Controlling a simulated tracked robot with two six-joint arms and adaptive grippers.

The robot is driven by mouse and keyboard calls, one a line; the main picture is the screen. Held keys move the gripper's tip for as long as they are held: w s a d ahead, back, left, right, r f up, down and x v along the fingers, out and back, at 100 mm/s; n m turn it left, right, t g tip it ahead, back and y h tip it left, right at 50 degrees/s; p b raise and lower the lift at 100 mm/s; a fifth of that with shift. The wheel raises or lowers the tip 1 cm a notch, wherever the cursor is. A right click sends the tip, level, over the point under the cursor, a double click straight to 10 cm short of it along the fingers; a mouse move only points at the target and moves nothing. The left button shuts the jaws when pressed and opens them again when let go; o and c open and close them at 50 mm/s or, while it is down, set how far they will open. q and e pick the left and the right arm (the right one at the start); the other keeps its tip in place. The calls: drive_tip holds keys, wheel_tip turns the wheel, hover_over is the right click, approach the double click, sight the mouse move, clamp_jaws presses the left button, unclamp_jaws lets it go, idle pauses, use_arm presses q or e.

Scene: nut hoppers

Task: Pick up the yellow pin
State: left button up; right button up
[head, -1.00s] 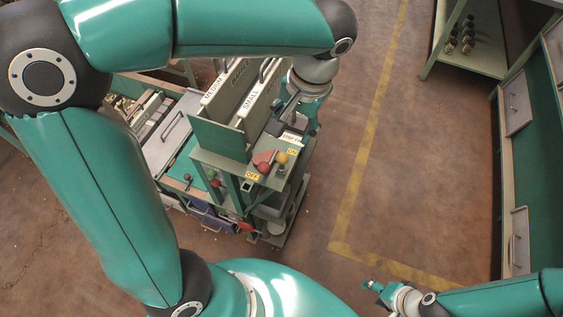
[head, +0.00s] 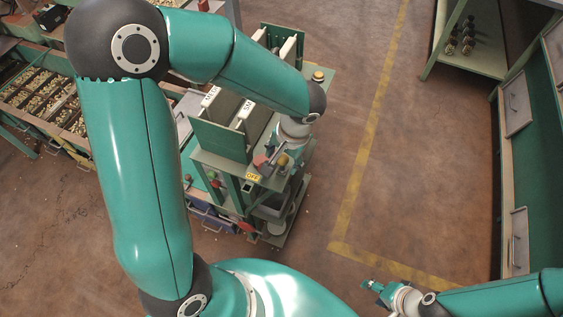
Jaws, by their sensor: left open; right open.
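The yellow pin (head: 283,160) has a round head and stands on the small shelf at the front of the hopper stand. A red pin (head: 260,161) stands to its left, above the OFF label (head: 252,177). My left gripper (head: 273,155) reaches down from above and is open, right by the yellow pin. In this view its fingers lie between the two pin heads; I cannot tell whether they touch either. The pin's lower part is hard to make out. My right gripper (head: 371,286) is open and empty over the floor at the lower right.
Upright hopper panels (head: 219,138) stand close behind and left of the pins. Bins of nuts (head: 45,95) lie at the far left. A shelf (head: 470,58) with dark parts and drawers (head: 519,240) line the right side. The floor between is clear.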

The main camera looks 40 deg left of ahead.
use_arm(q)
drive_tip(key=shift+f, duration=0.3)
clamp_jaws()
drive_tip(key=shift+r, duration=0.15)
